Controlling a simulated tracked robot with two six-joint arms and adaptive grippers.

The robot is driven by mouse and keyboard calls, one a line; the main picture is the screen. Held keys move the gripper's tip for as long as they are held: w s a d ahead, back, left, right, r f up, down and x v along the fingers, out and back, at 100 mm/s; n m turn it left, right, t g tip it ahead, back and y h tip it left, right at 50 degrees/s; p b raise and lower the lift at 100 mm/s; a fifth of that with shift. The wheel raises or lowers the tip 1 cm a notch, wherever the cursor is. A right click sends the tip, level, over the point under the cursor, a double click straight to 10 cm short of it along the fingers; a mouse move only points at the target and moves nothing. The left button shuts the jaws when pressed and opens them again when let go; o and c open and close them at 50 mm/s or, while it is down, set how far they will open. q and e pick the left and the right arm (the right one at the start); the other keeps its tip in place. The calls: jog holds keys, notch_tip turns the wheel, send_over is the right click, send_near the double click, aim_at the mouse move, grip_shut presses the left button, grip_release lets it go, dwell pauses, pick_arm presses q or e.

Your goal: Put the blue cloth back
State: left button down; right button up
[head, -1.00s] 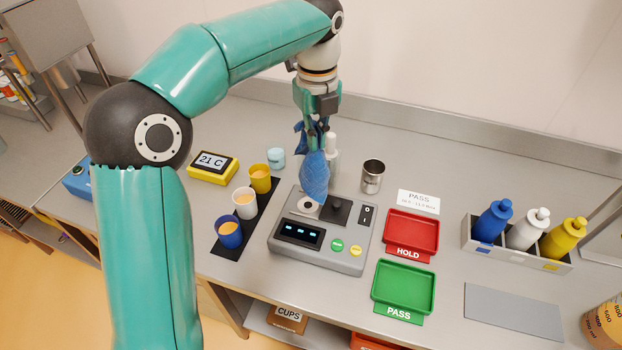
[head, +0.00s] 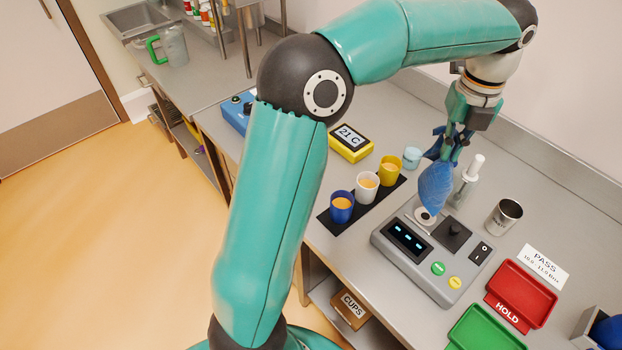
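The blue cloth (head: 435,187) hangs down in a bunched, pointed shape from my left gripper (head: 453,150), whose fingers are closed on its upper part. A white-topped dispenser bottle (head: 467,180) stands just right of the cloth and is partly hidden. My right gripper is not in view.
Blue, white and yellow cups (head: 342,207) stand on a black mat left of the instrument. A yellow thermometer display (head: 350,143), a light blue jar (head: 411,158) and a metal cup (head: 503,216) are nearby. Red (head: 521,295) and green (head: 486,330) trays lie at right.

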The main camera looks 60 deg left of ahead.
pick_arm(q)
jog(key=s+a+f+b, duration=0.1)
jog(key=s+a+f, duration=0.2)
jog(key=a, duration=0.6)
jog(key=s+a+f+b, duration=0.1)
jog(key=s+a+f, duration=0.2)
jog(key=s+a, duration=0.5)
jog(key=s+a+f+b, duration=0.2)
jog(key=s+a+f, duration=0.2)
jog(key=a, duration=0.6)
jog(key=shift+s+a, duration=0.15)
jog(key=shift+s, duration=0.9)
jog(key=shift+f, duration=0.1)
jog(key=shift+w+a+f+n, duration=0.6)
jog(key=shift+w+a+n, duration=2.15)
jog(key=shift+a+n, duration=2.25)
jog(key=s+d+f, duration=0.3)
jog(key=d+f, duration=0.1)
jog(key=d, duration=0.1)
jog(key=s+d+f, duration=0.3)
jog(key=d+f, duration=0.2)
jog(key=s+d+f, duration=0.2)
jog(key=d+f, duration=0.2)
jog(key=d, duration=0.2)
jog(key=shift+s+f, duration=0.2)
jog(key=shift+s, duration=0.2)
